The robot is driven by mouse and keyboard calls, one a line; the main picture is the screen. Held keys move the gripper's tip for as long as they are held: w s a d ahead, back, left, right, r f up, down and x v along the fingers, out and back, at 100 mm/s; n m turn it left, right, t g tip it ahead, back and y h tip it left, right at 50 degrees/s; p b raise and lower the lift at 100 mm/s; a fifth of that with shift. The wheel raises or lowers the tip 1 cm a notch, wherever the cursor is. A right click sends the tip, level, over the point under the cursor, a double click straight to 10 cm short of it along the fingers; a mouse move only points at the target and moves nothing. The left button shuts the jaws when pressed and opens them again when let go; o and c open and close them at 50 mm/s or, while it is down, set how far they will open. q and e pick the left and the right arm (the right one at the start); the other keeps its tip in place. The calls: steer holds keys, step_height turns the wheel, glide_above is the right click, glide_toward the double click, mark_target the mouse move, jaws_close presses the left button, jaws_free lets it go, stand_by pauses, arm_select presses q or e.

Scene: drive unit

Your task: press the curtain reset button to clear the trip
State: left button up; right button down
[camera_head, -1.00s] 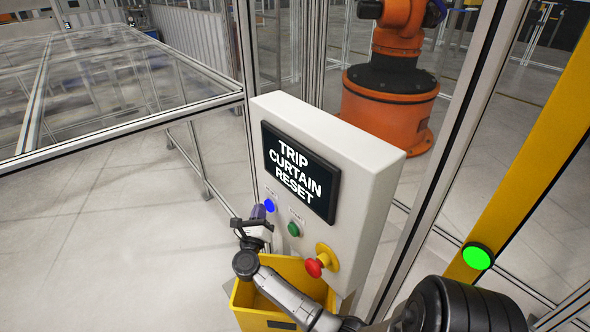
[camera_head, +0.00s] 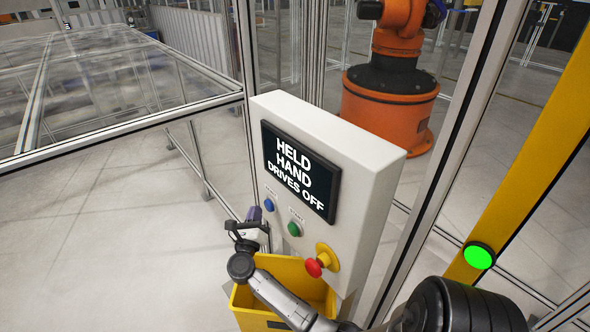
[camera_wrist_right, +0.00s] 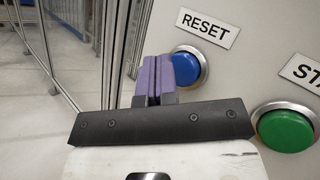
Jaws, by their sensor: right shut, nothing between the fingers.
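The blue reset button (camera_head: 269,205) is on the front of a pale control box (camera_head: 372,165), under a label. In the right wrist view the button (camera_wrist_right: 187,66) sits in a metal ring below a RESET label. My right gripper (camera_head: 254,214) is shut and empty, its purple fingertips just left of the button. In the right wrist view the fingertips (camera_wrist_right: 154,78) overlap the button's left edge; I cannot tell whether they touch it. The box's screen (camera_head: 300,172) reads HELD HAND DRIVES OFF. My left gripper is not in view.
A green button (camera_head: 294,229) and a red knob on a yellow base (camera_head: 315,267) are lower right on the box. A yellow bin (camera_head: 249,303) stands below. A green light (camera_head: 479,256) glows on a yellow post. An orange robot (camera_head: 389,110) stands behind the box.

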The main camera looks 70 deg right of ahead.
steer(key=shift+a, duration=0.1)
steer(key=w+a+b, duration=0.1)
steer(key=a, duration=0.1)
steer(key=w+a, duration=0.2)
steer(key=shift+w+a+b, duration=0.2)
steer(key=shift+a+b, duration=0.15)
steer(key=shift+a, duration=0.05)
stand_by(0.3)
stand_by(0.6)
